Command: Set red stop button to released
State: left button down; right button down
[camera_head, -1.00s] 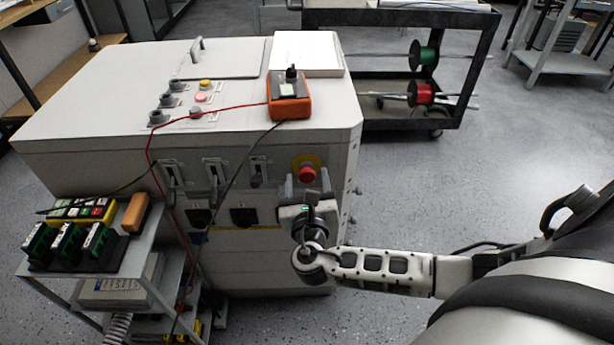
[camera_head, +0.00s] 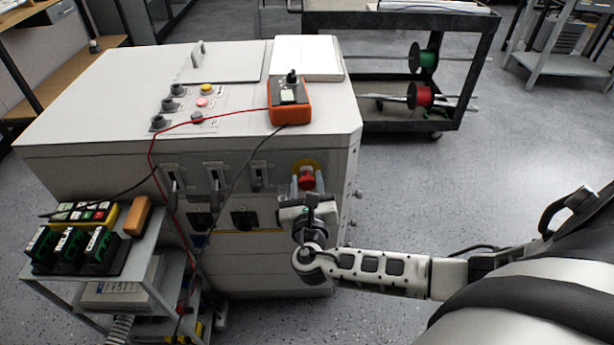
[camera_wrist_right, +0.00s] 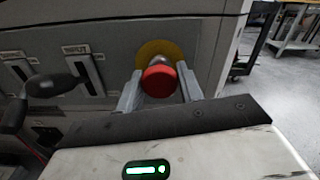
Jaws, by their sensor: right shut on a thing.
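The red stop button (camera_head: 307,178) is on the front of the grey cabinet, near its right corner, on a yellow round plate. It also shows in the right wrist view (camera_wrist_right: 158,80), with the yellow plate (camera_wrist_right: 160,54) behind it. My right gripper (camera_head: 307,186) is at the button from the front. In the right wrist view its two fingers (camera_wrist_right: 160,88) stand on either side of the red head and are shut on it. Whether the button is pressed in or out I cannot tell. My left gripper is not in view.
An orange meter (camera_head: 289,103) with red and black leads sits on the cabinet top (camera_head: 110,100). Lever switches line the front left of the button. A shelf (camera_head: 140,258) with green-black blocks stands at the left. A spool cart (camera_head: 450,60) is behind.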

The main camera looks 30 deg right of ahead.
jog(key=shift+a+f, duration=0.1)
jog(key=c, duration=0.9)
grip_release()
jog(key=shift+s, duration=0.1)
jog(key=v, duration=1.6)
